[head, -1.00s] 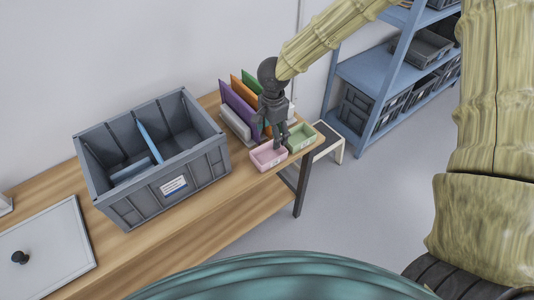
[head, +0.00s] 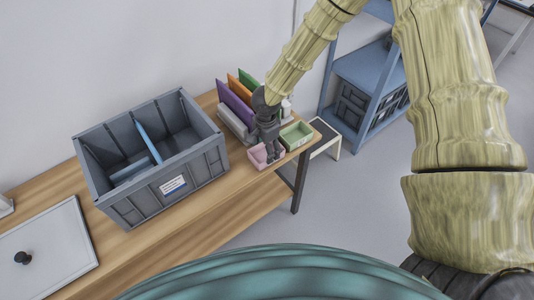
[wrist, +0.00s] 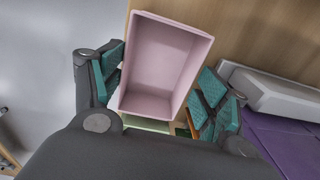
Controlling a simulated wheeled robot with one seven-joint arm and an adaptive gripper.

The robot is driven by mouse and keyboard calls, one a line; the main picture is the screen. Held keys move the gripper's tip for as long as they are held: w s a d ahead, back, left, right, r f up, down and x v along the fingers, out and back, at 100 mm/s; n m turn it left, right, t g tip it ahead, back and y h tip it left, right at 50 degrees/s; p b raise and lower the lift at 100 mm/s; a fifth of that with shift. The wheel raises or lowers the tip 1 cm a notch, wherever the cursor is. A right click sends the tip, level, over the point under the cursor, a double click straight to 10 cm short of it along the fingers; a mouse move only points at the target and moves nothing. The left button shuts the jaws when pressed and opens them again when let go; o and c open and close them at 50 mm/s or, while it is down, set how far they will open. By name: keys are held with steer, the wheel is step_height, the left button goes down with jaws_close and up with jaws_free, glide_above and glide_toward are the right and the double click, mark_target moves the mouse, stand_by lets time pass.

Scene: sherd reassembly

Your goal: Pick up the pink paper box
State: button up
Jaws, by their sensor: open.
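The pink paper box (head: 257,158) is a small open-topped tray near the right front edge of the wooden table. My gripper (head: 270,152) is over it in the head view and hides part of it. In the wrist view the empty pink box (wrist: 165,62) lies between the teal finger pads of my open gripper (wrist: 160,90). A gap shows between the right pads and the box. The left pads are close to the box's left wall; I cannot tell if they touch.
A green box (head: 297,134) stands right beside the pink one. Coloured upright folders (head: 235,103) are behind, with a grey crate (head: 150,155) to the left. A white board with a black knob (head: 45,245) lies at far left. The table edge is close on the right.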

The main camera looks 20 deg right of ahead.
mark_target(258, 155)
steer(key=shift+f, duration=1.45)
steer(key=c, duration=0.6)
